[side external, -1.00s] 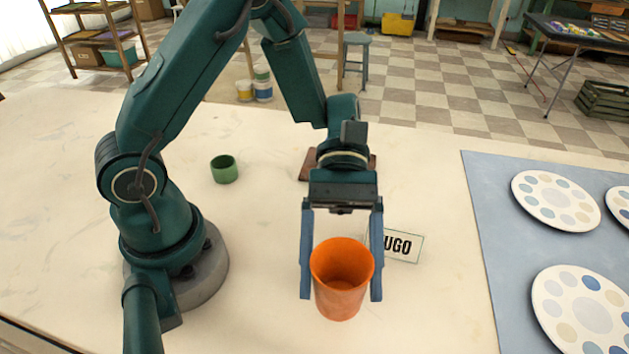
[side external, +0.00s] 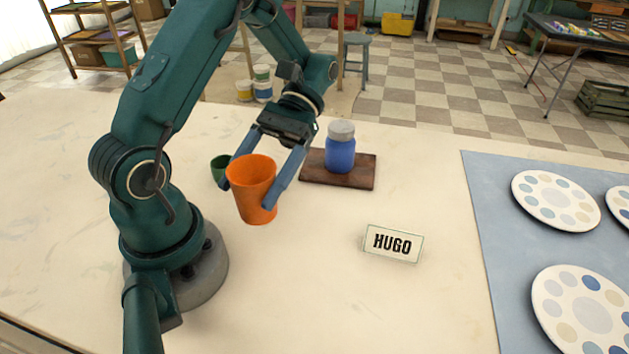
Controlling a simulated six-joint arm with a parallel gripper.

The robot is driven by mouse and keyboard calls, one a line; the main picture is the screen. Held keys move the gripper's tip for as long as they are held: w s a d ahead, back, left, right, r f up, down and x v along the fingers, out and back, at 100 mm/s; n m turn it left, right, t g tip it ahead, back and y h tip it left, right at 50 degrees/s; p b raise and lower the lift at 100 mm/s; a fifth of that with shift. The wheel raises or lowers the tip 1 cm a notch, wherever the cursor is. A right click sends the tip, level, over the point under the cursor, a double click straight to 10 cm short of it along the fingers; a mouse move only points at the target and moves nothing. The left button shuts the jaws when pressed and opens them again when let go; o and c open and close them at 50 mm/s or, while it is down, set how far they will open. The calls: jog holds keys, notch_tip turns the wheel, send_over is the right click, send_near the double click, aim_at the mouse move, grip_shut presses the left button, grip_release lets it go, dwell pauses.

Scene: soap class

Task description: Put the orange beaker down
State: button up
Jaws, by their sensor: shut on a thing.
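The orange beaker (side external: 254,190) is between the two blue fingers of my gripper (side external: 250,188) in the side external view. My gripper is shut on it from both sides. The beaker is nearly upright with its open mouth up, and no contents show. It appears to be held above the pale table (side external: 310,290), but the gap under it is hard to judge.
A green cup (side external: 219,168) stands just behind the beaker, partly hidden. A blue jar (side external: 340,152) with a grey lid stands on a brown board (side external: 362,170). A HUGO card (side external: 393,243) stands at front right. Round palettes (side external: 555,200) lie on a blue-grey mat (side external: 490,215). The front middle is clear.

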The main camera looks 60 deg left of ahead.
jog(key=s+a+f+m+g+y, duration=0.15)
jog(key=s+a+m+y, duration=0.25)
jog(key=a+m+y, duration=0.4)
jog(key=w+a+r+m+t+y, duration=0.1)
jog(key=a+r+m+t+y, duration=0.35)
jog(key=a, duration=0.45)
jog(key=w+a+r+m+t+y, duration=0.2)
jog(key=a+m+t+y, duration=0.2)
jog(key=a+m+y, duration=0.4)
jog(key=shift+w+d+f+n+h, duration=0.1)
jog(key=shift+w+d+f+h, duration=0.25)
jog(key=shift+w+f, duration=1.5)
jog(key=shift+w+d+f+n+h, duration=0.1)
jog(key=shift+w+d+f+h, duration=0.3)
jog(key=shift+w+f, duration=1.4)
jog(key=shift+w+d+f+n+h, duration=0.1)
jog(key=shift+w+d+f+h, duration=0.25)
jog(key=shift+w+f, duration=1.5)
jog(key=shift+s+f, duration=0.15)
jog(key=shift+f, duration=0.05)
jog(key=o, duration=1.2)
jog(key=shift+c, duration=0.2)
